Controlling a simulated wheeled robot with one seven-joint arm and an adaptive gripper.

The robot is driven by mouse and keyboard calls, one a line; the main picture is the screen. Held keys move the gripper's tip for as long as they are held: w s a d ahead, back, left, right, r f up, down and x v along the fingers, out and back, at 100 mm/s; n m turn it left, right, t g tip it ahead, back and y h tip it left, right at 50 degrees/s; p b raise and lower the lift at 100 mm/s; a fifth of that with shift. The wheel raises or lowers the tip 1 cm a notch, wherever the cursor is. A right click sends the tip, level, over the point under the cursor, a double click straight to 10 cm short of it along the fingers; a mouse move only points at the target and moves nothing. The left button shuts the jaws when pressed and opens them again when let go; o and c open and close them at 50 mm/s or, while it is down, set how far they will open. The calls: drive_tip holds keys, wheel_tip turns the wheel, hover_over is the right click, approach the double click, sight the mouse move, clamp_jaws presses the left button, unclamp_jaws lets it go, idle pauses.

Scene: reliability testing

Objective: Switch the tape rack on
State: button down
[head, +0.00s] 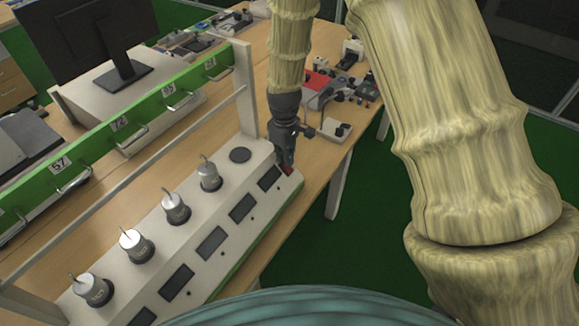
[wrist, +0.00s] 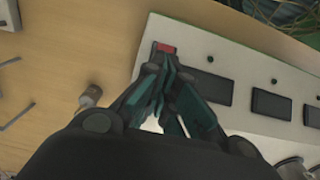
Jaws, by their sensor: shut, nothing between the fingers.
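The tape rack (head: 200,262) is a long pale sloped console on the wooden table, with a row of dark displays and several silver-topped cylinders. A red switch (head: 288,169) sits at its far right end, partly hidden by my gripper in the head view. My gripper (head: 286,165) is shut and empty, pointing down at that end of the console. In the wrist view the red switch (wrist: 165,47) lies just beyond the fingertips of my gripper (wrist: 160,62). I cannot tell whether the fingertips touch it.
A green rail (head: 140,125) with numbered labels and handles runs behind the console, with a white post (head: 245,90) near my gripper. A monitor (head: 85,40) stands at the back left. Small devices (head: 335,95) and a red box lie on the table beyond my gripper.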

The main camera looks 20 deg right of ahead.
drive_tip(key=shift+f, duration=0.15)
idle(0.3)
drive_tip(key=shift+r+p, duration=2.6)
drive_tip(key=shift+r, duration=0.9)
drive_tip(key=shift+s+f, duration=0.1)
